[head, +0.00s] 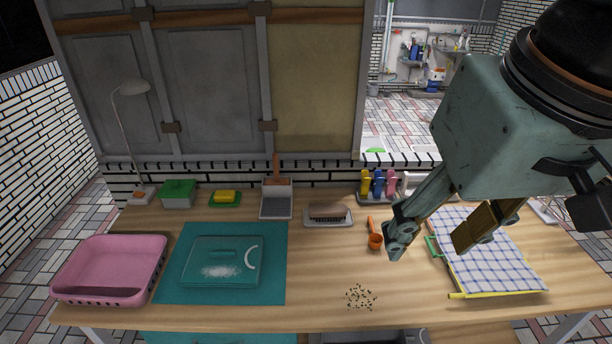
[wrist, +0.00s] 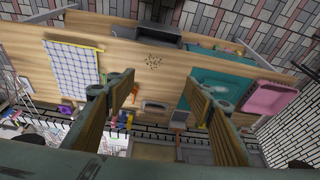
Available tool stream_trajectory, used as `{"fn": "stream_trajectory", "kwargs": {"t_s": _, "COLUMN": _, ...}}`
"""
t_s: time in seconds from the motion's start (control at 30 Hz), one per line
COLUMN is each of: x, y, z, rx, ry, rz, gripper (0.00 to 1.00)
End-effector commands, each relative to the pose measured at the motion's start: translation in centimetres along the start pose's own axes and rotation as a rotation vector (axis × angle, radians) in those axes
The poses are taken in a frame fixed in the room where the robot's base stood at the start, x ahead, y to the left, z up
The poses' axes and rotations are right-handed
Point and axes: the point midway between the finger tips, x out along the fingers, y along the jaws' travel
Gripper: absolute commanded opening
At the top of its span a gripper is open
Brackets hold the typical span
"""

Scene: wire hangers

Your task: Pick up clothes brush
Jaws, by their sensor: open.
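The clothes brush (head: 328,211), with a brown back and dark bristles, rests on a small pale tray (head: 345,222) toward the back middle of the table. In the wrist view the brush (wrist: 155,105) shows small between the two fingers, some way off. My gripper (head: 432,237) is open and empty. In the head view it hangs above the table to the right of the brush, apart from it. In the wrist view the gripper (wrist: 162,88) has its fingers spread wide.
An orange scoop (head: 375,240) lies right of the brush, a dustpan (head: 276,205) left of it. Colored clips (head: 377,184) stand behind. A checked cloth (head: 485,250) is at right, a teal mat (head: 180,290) and pink tub (head: 110,268) at left. Crumbs (head: 361,297) lie in front.

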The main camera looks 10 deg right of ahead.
Motion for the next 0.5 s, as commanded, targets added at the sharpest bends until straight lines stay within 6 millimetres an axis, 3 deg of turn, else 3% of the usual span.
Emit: {"fn": "stream_trajectory", "kwargs": {"t_s": 0.5, "x": 1.3, "y": -0.5, "z": -8.3, "rx": 0.210, "ry": -0.044, "rz": 0.008, "gripper": 0.48}}
